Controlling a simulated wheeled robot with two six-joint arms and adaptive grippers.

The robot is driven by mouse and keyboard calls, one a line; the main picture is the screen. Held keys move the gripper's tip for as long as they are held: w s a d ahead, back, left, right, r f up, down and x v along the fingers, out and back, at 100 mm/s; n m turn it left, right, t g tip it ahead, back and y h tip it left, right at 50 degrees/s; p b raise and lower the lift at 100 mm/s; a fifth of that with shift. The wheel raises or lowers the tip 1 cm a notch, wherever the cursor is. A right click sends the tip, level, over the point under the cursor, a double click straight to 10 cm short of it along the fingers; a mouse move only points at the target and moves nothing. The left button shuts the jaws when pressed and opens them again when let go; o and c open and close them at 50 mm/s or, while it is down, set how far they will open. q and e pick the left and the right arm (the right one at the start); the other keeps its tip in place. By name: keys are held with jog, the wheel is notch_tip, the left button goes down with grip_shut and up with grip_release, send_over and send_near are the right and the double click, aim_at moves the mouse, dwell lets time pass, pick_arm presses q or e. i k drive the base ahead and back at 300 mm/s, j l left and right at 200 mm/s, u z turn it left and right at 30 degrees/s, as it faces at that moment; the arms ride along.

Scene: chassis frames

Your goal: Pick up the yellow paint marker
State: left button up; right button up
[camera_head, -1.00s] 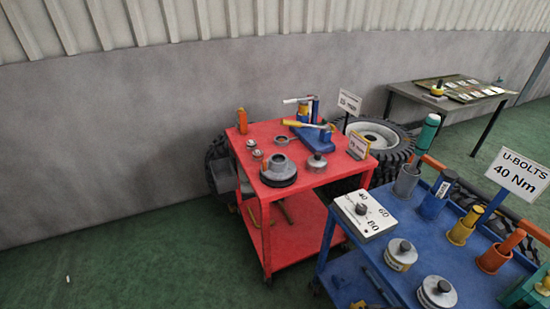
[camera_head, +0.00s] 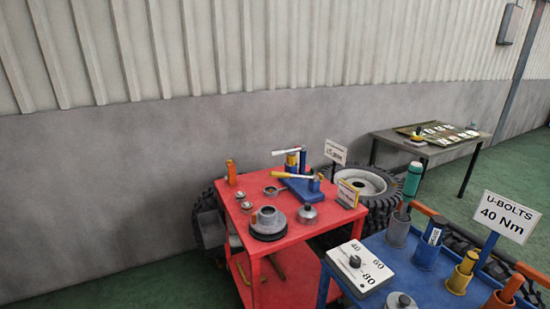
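No object in the head view can be surely told as the yellow paint marker. A short yellow piece (camera_head: 469,262) stands in a yellow cup (camera_head: 458,282) on the blue cart (camera_head: 405,256); it is too small to tell what it is. A yellow-handled tool (camera_head: 292,175) lies across a blue block (camera_head: 302,189) on the red cart (camera_head: 318,228). A small yellow-and-dark item (camera_head: 416,138) sits on the far table (camera_head: 390,138). Neither of my grippers shows in the view.
The blue cart also holds a white dial box (camera_head: 357,268), a green-handled tool (camera_head: 412,180) and a U-BOLTS 40 Nm sign (camera_head: 503,217). The red cart carries several metal parts and an orange item (camera_head: 231,172). A tyre (camera_head: 367,183) stands behind. Green floor (camera_head: 110,285) is clear at left.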

aim_at(470, 261)
jog(key=z, duration=1.65)
